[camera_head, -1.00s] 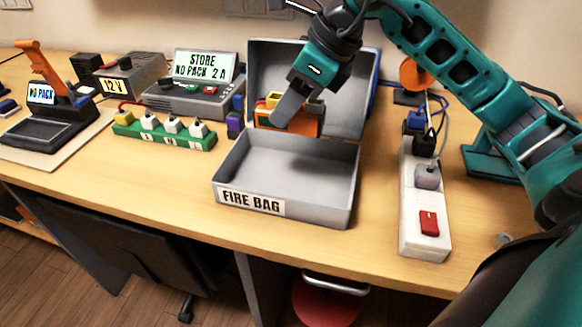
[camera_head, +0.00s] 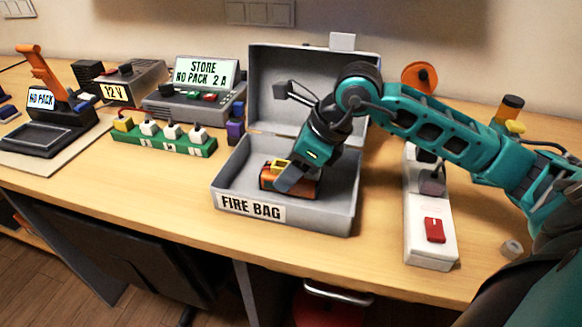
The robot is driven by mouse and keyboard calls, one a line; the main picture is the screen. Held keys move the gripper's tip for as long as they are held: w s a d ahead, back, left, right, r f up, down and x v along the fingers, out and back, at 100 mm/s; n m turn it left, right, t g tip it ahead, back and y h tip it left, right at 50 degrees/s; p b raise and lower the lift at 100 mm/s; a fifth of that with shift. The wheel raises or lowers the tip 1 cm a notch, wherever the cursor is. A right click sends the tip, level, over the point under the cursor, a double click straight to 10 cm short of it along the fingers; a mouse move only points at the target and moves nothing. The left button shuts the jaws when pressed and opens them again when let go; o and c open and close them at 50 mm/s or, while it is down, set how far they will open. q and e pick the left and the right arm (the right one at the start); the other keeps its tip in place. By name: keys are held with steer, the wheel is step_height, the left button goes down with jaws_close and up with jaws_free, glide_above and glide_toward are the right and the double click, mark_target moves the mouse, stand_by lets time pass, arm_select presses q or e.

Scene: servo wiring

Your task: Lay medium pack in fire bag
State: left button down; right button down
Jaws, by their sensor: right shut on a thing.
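The fire bag (camera_head: 342,221) is an open grey box with a raised lid and a "FIRE BAG" label on its front wall. An orange and dark pack (camera_head: 268,180) with a yellow connector is down inside it, left of the middle. My right gripper (camera_head: 285,184) reaches into the box from the upper right and is shut on this pack. The gripper covers part of the pack. Whether the pack touches the box floor is hard to tell. My left gripper is not in view.
A charger (camera_head: 188,101) reading "STORE NO PACK 2 A" stands behind a green strip (camera_head: 160,143) of plugs. A dark scale-like stand (camera_head: 45,137) is at the far left. A white power strip (camera_head: 428,247) lies right of the box. Bare table shows in front.

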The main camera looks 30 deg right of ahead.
steer(key=shift+f, duration=0.1)
steer(key=shift+c, duration=2.4)
jaws_free()
steer(key=shift+r, duration=0.35)
steer(key=v, duration=1.1)
steer(key=shift+s+d+r, duration=0.2)
steer(key=shift+r, duration=0.05)
